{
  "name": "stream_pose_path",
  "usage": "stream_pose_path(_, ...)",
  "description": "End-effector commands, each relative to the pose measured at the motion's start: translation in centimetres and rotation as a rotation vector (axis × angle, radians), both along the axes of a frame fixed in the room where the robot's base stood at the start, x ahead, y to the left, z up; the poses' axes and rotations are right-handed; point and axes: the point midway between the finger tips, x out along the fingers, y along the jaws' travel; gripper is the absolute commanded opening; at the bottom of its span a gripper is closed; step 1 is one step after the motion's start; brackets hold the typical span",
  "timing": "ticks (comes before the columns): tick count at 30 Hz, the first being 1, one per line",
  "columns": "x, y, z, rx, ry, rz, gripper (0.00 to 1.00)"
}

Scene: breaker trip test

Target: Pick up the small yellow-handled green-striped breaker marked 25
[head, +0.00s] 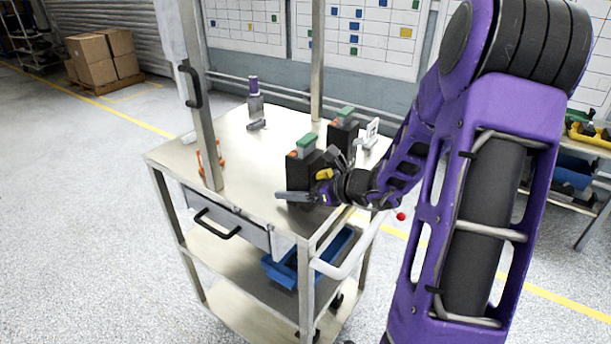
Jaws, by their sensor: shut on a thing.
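My gripper (318,182) is over the near right part of the cart top, beside the nearer black block. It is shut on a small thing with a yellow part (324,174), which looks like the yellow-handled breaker. Most of that thing is hidden by my fingers and wrist, and no green stripe or number 25 can be read. The nearer black block (299,172) has a green top and an orange spot and stands just behind and left of my gripper. A similar green-topped black block (343,134) stands farther back.
The metal cart (225,165) has uprights at its left and back and a white handle (345,262). A blue bin (290,268) sits below. The middle top is clear.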

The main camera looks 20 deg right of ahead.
Motion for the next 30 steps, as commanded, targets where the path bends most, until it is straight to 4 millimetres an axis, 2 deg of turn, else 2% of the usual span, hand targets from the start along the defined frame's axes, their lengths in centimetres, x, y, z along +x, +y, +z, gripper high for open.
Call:
stream_pose_path(1,0.0,0.0,0.0,0.000,0.000,0.000,0.30)
stream_pose_path(6,0.0,0.0,0.0,-0.001,0.001,0.000,0.00)
stream_pose_path(15,0.0,0.0,0.1,-0.001,-0.002,-0.001,0.00)
stream_pose_path(18,0.0,0.0,0.7,-0.002,-0.004,0.001,0.00)
stream_pose_path(20,0.0,0.0,1.5,-0.003,-0.004,0.001,0.00)
stream_pose_path(30,0.0,0.0,8.0,-0.004,-0.006,0.000,0.00)
